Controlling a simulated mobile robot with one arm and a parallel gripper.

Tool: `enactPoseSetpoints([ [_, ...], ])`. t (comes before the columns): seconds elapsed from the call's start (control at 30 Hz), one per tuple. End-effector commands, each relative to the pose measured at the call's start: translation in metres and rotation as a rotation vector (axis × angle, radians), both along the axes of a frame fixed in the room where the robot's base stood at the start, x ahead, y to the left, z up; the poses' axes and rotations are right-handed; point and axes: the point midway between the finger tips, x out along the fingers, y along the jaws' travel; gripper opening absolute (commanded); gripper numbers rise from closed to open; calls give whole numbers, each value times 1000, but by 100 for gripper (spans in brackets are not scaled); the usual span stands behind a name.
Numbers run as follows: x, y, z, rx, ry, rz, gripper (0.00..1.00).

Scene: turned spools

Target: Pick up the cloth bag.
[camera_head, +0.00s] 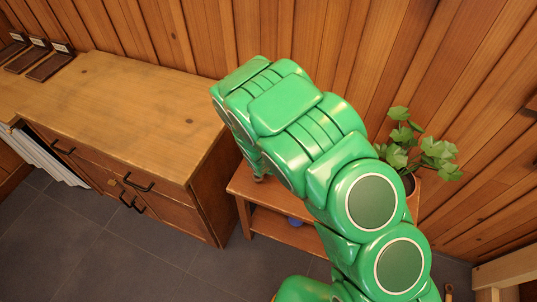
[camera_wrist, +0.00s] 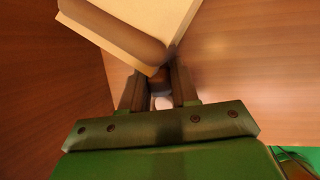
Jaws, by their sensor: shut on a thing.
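In the wrist view my gripper (camera_wrist: 158,88) is shut on a small dark brown thing (camera_wrist: 159,76) between its fingers. This looks to be the cloth bag, but only a little of it shows and its shape is hard to tell. A pale patch shows just below it, between the fingers. In the head view my green arm reaches over the small wooden side table (camera_head: 244,186) and hides most of its top. My gripper and the held thing are largely hidden there behind the arm.
A potted plant (camera_head: 420,150) stands right of my arm. A blue thing (camera_head: 294,221) is on the table's lower shelf. A wooden cabinet (camera_head: 120,105) stands left; plank walls rise behind.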

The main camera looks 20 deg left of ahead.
Motion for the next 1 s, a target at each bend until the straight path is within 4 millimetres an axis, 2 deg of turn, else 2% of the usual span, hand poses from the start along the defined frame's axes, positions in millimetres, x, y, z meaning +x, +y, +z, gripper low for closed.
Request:
enactPoseSetpoints([
  [0.2, 0, 0, 2, 0, 0, 0, 0],
  [0.37, 1, 0, 13, 1, -1, -1, 0],
  [0.8, 1, 2, 71, 6, -4, 1, 0],
  [1.0, 0, 1, 89, 2, -1, 0, 0],
])
